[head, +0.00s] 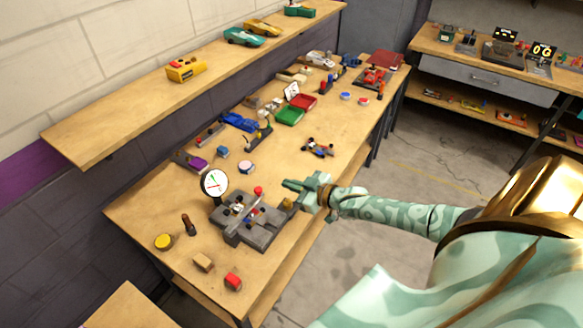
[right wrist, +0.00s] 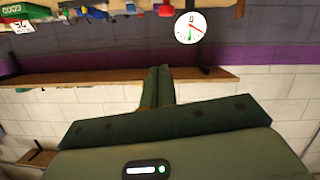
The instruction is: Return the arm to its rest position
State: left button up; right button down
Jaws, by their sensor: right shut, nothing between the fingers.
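My right arm reaches in from the right in the head view, in patterned pale green and gold. My right gripper (head: 290,186) is over the near edge of the workbench (head: 310,185), just right of a grey block fixture (head: 243,233) with a dial gauge. In the right wrist view the right gripper's two dark green fingers (right wrist: 158,88) lie together with nothing between them. I cannot tell in the head view whether it touches the fixture. My left gripper is in neither view.
The round dial (head: 214,183) stands at the fixture's back and also shows in the right wrist view (right wrist: 190,27). A shelf (head: 120,128) runs along the wall. Floor is open at right.

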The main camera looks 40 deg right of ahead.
dwell(0.5)
